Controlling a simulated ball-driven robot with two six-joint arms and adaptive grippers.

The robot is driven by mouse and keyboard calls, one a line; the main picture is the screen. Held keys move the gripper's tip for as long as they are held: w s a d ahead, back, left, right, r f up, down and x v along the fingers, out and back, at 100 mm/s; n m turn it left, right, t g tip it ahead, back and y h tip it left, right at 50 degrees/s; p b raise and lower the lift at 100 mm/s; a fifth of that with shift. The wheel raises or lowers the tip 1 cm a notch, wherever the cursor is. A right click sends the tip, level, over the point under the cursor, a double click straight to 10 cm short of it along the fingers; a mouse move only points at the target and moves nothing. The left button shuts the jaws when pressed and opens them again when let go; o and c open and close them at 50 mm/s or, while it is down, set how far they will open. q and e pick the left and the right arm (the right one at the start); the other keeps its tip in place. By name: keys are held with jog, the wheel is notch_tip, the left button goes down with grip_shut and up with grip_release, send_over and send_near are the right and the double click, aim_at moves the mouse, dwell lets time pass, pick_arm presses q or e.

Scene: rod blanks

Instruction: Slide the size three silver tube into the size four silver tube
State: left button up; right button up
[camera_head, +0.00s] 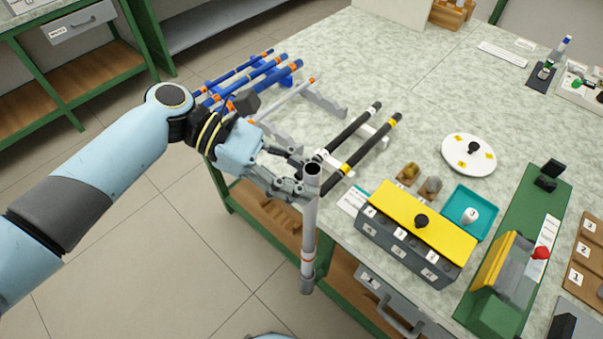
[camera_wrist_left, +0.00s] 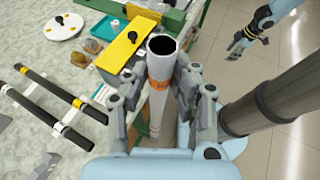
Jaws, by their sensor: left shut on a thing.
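My left gripper (camera_head: 302,188) is shut on a silver tube (camera_head: 309,220), which stands upright just off the table's front edge. Its dark open mouth faces up, and an orange band and a wider collar show near its lower end. In the left wrist view the fingers of the left gripper (camera_wrist_left: 158,92) close on both sides of the silver tube (camera_wrist_left: 162,62), by an orange band. Another silver tube (camera_head: 288,99) with orange ends lies on a grey rack. I cannot read either tube's size. My right gripper (camera_wrist_left: 240,44) shows small in the left wrist view, apart from the tube; its opening is unclear.
Blue rods (camera_head: 255,80) lie on a blue rack behind the left gripper. Black rods (camera_head: 360,150) lie on a white rack. A yellow-topped grey block (camera_head: 420,225) and a teal tray (camera_head: 470,208) stand to the right. Open floor (camera_head: 180,260) lies left of the table.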

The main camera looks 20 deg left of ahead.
pick_arm(q)
jog(key=shift+f+b, duration=1.15)
jog(key=shift+f, duration=0.9)
notch_tip(320, 180, down, 8)
jog(key=b, duration=0.5)
jog(key=shift+r, duration=0.2)
dwell(1.5)
jog(key=o, duration=0.9)
jog(key=shift+o, duration=0.2)
jog(key=v, duration=1.2)
jog(key=shift+w, duration=0.1)
